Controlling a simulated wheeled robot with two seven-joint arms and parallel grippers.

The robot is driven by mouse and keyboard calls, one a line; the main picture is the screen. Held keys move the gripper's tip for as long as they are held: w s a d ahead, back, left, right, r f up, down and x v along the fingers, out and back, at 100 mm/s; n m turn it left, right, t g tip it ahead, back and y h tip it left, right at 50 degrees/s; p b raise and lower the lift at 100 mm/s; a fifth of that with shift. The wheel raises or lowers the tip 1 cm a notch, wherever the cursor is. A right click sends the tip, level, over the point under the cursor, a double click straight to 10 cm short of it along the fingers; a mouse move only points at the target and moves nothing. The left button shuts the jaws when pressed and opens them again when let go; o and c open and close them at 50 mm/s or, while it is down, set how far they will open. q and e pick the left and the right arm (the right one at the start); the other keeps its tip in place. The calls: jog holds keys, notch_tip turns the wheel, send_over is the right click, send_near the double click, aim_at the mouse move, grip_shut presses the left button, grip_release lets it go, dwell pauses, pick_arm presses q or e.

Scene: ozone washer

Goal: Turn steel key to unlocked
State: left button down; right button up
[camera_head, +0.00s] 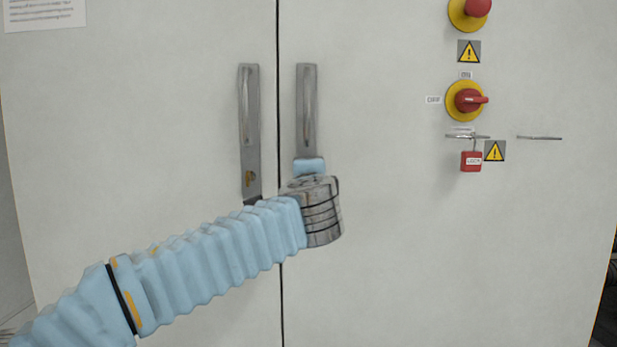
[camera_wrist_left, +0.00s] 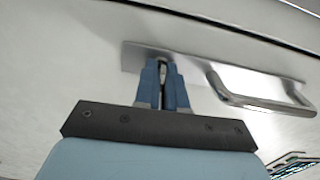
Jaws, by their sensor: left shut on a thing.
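The steel key (camera_wrist_left: 163,69) shows as a small metallic piece between the blue fingertips in the left wrist view, at one end of the right door's handle plate (camera_wrist_left: 135,60). My left gripper (camera_wrist_left: 163,82) is shut on it, with the fingers close against the plate. The fingers hide most of the key, so its turn angle cannot be told. In the head view my left gripper (camera_head: 309,167) is at the lower end of the right handle plate (camera_head: 306,100), and the wrist covers the key. My right gripper is not in view.
To the right are a red rotary switch (camera_head: 467,100) on yellow, an emergency button (camera_head: 477,7) and a red padlock (camera_head: 471,161). Both doors look shut.

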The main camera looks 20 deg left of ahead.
pick_arm(q)
jog(key=shift+m, duration=0.3)
jog(key=c, duration=1.3)
grip_release()
jog(key=shift+s, duration=0.15)
jog(key=b+v, duration=0.2)
jog(key=v, duration=1.1)
jog(key=shift+s, duration=0.25)
jog(key=shift+d, duration=0.1)
